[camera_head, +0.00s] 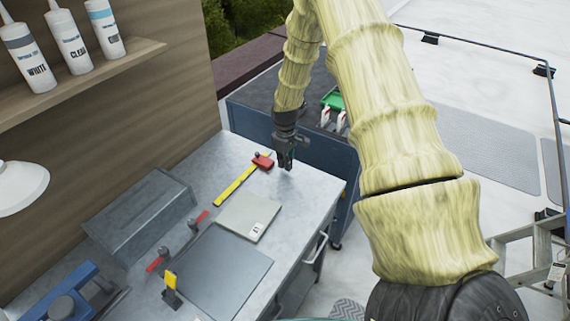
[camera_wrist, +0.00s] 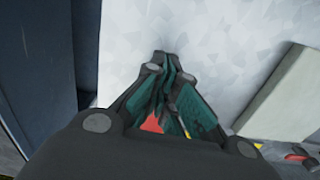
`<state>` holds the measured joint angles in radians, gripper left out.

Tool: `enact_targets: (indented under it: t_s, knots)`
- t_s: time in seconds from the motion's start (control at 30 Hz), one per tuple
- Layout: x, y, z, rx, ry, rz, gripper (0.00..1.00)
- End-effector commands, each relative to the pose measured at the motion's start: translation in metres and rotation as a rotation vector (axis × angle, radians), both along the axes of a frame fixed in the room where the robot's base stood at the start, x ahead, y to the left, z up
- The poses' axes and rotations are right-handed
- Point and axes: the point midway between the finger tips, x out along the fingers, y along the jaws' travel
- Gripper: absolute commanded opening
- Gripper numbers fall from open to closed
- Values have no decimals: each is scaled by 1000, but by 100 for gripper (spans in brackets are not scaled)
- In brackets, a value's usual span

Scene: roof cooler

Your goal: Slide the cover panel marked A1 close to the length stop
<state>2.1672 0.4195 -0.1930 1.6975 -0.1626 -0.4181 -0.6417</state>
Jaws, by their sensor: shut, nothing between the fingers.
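A flat pale grey-green panel (camera_head: 243,213) lies on the metal bench, with a small white label at its near right corner; its marking is too small to read. It also shows at the right in the wrist view (camera_wrist: 292,100). A red stop block (camera_head: 262,162) sits at the far end of a yellow rule (camera_head: 232,183), beyond the panel and apart from it. My gripper (camera_head: 287,169) points down just right of the red block, beyond the panel's far edge, shut and empty. In the wrist view its closed fingers (camera_wrist: 165,62) partly hide the red block (camera_wrist: 152,123).
A dark grey plate (camera_head: 220,270) with red-handled clamps (camera_head: 197,221) at its left lies nearer than the panel. A grey box (camera_head: 140,222) stands by the wall. A dark blue cabinet (camera_head: 300,140) stands beyond the bench (camera_head: 310,190). Bare bench lies right of the panel.

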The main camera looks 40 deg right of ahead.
Motion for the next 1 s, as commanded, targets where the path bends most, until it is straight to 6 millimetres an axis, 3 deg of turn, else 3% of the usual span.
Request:
enact_targets:
  t_s: [1.0]
  knots:
    - [11, -29, 0, -1, 0, 0, 0]
